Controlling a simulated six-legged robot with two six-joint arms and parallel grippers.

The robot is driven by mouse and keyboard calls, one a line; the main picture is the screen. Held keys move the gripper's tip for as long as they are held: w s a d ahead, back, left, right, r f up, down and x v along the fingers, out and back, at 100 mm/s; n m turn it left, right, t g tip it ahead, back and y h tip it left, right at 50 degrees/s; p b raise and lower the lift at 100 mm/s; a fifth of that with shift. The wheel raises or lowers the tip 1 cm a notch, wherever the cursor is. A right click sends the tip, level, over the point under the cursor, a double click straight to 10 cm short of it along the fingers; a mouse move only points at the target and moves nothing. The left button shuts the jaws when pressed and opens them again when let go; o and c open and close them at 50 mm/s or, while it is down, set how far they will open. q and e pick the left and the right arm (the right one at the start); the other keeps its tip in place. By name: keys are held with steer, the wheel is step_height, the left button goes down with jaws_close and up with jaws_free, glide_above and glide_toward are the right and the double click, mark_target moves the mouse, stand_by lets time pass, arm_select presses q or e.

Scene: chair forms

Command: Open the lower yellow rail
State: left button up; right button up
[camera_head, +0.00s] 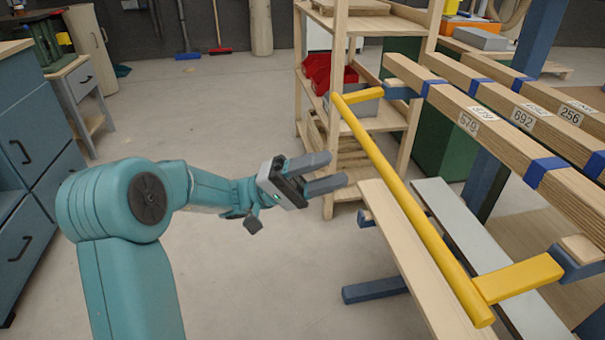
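A yellow rail (408,205) runs diagonally from the upper middle to the lower right, in front of a wooden rack. Short yellow arms at its two ends join it to blue brackets on the rack. My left gripper (335,170) is open and empty, its two grey fingers apart and pointing right toward the rail. A gap shows between the fingertips and the rail. Only one yellow rail is in view. My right gripper is not in view.
Long wooden beams (500,121) with blue bands and number labels lie at the right. A pale plank (424,262) lies under the rail. A wooden shelf (340,62) with red bins stands behind. Blue cabinets (32,165) stand at the left. The floor between is clear.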

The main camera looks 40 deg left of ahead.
arm_select(q)
steer(key=v, duration=0.5)
